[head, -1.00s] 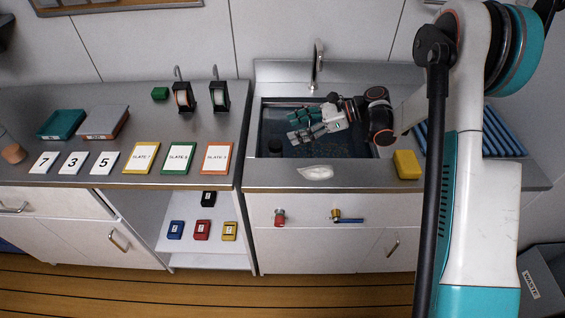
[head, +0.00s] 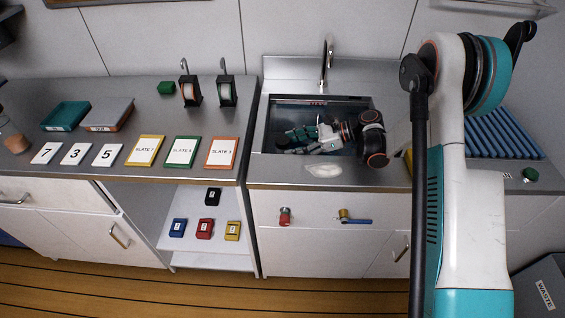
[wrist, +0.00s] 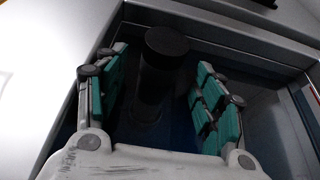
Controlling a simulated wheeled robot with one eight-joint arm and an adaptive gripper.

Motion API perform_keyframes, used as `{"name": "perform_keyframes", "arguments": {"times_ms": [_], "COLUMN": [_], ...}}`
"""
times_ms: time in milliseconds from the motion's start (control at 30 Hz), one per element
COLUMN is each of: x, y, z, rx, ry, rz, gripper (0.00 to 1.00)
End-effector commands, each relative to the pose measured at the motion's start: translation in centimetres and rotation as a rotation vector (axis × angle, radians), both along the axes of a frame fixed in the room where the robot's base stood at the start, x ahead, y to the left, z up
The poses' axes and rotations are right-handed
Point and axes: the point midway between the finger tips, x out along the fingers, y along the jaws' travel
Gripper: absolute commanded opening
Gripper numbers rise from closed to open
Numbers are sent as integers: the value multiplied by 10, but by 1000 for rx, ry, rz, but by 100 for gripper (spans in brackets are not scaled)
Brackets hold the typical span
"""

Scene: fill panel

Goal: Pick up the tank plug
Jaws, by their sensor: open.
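The tank plug (wrist: 166,75), a dark upright cylinder with a round black top, stands in the dark sink basin. In the wrist view it lies between my two teal-padded fingers, with gaps on both sides. My gripper (wrist: 160,92) is open around it and is not seen pressing on it. In the head view my gripper (head: 287,143) is low in the left part of the sink (head: 267,125), and the plug is hidden there behind the fingers.
A faucet (head: 326,62) rises behind the sink. A white cloth-like item (head: 324,170) lies on the front rim. Numbered cards, slates and trays (head: 66,116) cover the left counter. A blue ribbed rack (head: 500,130) and a green knob (head: 529,174) are at the right.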

Motion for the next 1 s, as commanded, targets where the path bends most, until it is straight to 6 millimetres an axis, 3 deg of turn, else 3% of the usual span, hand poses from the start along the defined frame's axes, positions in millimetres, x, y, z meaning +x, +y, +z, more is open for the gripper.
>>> {"name": "perform_keyframes", "arguments": {"times_ms": [200, 500, 767, 1000], "x": [0, 1, 1, 1], "y": [33, 40, 40, 40], "z": [-16, -17, -17, -16], "rx": [0, 0, 0, 0], "ry": [0, 0, -1, -1], "rz": [4, 0, 1, 1], "gripper": [62, 62, 3, 0]}}
